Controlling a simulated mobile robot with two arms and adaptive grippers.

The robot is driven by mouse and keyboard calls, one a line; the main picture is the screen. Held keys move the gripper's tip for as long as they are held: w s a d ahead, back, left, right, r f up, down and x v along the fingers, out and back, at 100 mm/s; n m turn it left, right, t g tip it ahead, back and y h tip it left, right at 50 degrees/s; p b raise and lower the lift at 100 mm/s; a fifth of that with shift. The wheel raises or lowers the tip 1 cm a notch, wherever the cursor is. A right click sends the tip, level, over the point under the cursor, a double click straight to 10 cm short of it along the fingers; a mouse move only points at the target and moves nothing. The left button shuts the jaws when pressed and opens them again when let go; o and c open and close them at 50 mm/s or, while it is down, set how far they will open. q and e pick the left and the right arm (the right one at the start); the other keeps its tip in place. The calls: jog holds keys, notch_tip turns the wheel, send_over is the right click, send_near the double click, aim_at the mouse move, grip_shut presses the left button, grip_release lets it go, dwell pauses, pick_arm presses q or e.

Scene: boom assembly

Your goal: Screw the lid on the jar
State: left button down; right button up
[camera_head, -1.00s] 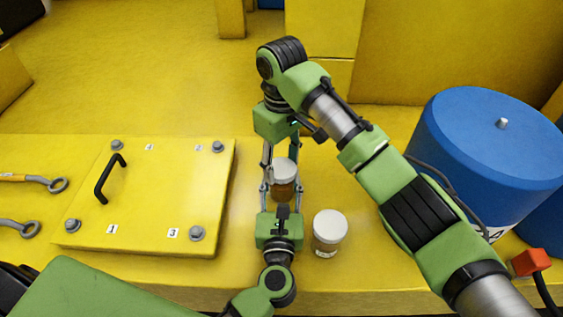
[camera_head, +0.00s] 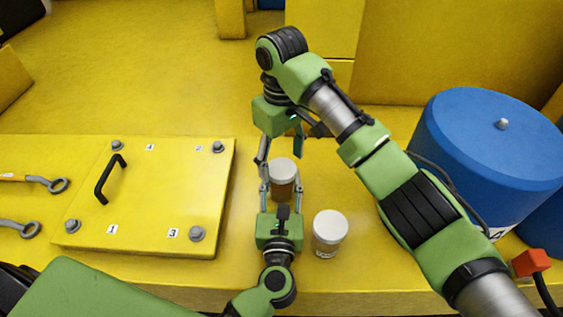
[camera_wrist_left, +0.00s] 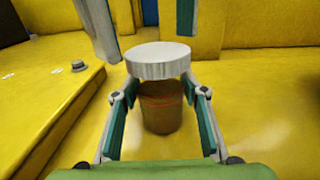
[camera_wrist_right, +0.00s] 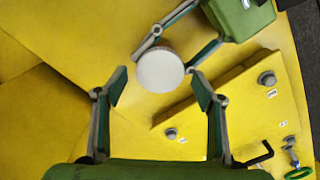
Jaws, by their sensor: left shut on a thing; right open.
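A brown jar (camera_wrist_left: 160,112) stands upright on the yellow surface, with a white lid (camera_wrist_left: 158,60) on its top. In the head view the lid (camera_head: 282,167) looks level; how tightly it sits cannot be told. My left gripper (camera_head: 282,187) is shut around the jar's body, below the lid. My right gripper (camera_head: 281,152) is open and empty, its fingers above and either side of the lid, apart from it. In the right wrist view the lid (camera_wrist_right: 160,70) lies ahead of the open fingers (camera_wrist_right: 161,92).
A yellow plate (camera_head: 150,205) with bolts and a black handle lies to the left. A large blue drum (camera_head: 490,150) stands at the right.

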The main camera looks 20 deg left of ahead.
jog(key=shift+r, duration=1.4)
jog(key=shift+c, duration=0.5)
jog(key=n, duration=0.1)
jog(key=r+n, duration=0.1)
jog(key=shift+w+n, duration=0.1)
jog(key=shift+n, duration=0.2)
jog(key=n, duration=0.1)
jog(key=r+n, duration=0.1)
jog(key=n, duration=0.1)
jog(key=shift+a+n, duration=0.1)
jog(key=shift+n, duration=0.2)
jog(key=n, duration=0.3)
jog(key=shift+r+n, duration=0.35)
jog(key=shift+n, duration=0.05)
jog(key=n, duration=0.3)
jog(key=shift+r+n, duration=0.4)
jog(key=shift+f, duration=0.15)
jog(key=shift+f, duration=3.85)
